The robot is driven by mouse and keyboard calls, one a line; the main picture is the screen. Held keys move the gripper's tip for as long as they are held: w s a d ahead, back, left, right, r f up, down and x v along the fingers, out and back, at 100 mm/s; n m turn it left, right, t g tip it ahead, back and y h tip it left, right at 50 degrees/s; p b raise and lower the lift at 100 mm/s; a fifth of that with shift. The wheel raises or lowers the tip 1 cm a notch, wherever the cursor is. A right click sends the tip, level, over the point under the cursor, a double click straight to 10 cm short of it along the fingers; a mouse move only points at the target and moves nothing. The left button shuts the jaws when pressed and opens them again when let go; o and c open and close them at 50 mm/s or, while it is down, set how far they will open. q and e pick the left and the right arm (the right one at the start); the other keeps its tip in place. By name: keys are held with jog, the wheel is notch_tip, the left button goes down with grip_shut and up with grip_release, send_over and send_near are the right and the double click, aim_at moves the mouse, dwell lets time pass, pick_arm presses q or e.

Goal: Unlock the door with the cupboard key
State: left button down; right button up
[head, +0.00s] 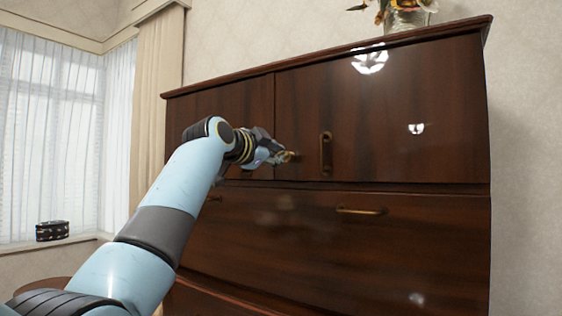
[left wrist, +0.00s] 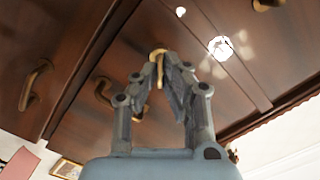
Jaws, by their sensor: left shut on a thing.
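The dark wooden cupboard has two upper doors; the right door (head: 400,115) is closed and has an upright brass handle (head: 326,153). My left gripper (head: 280,157) is shut on a small brass key (head: 291,156) in front of the right door's lower left part, left of that handle. In the left wrist view the fingertips (left wrist: 168,62) close around the key (left wrist: 157,54), whose rounded end shows between them. The keyhole is hidden, and I cannot tell whether the key is in it or just in front of it. My right gripper is not in view.
Below the doors is a wide drawer front with a brass handle (head: 361,211). A vase of flowers (head: 407,16) stands on the cupboard top. A window with a curtain (head: 158,80) is at left, with a dark patterned box (head: 52,231) near its sill.

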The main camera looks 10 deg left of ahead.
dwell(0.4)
pick_arm(q)
jog(key=shift+m+b, duration=0.85)
jog(key=shift+m, duration=0.35)
jog(key=shift+m+b, duration=0.9)
jog(key=shift+m, duration=0.3)
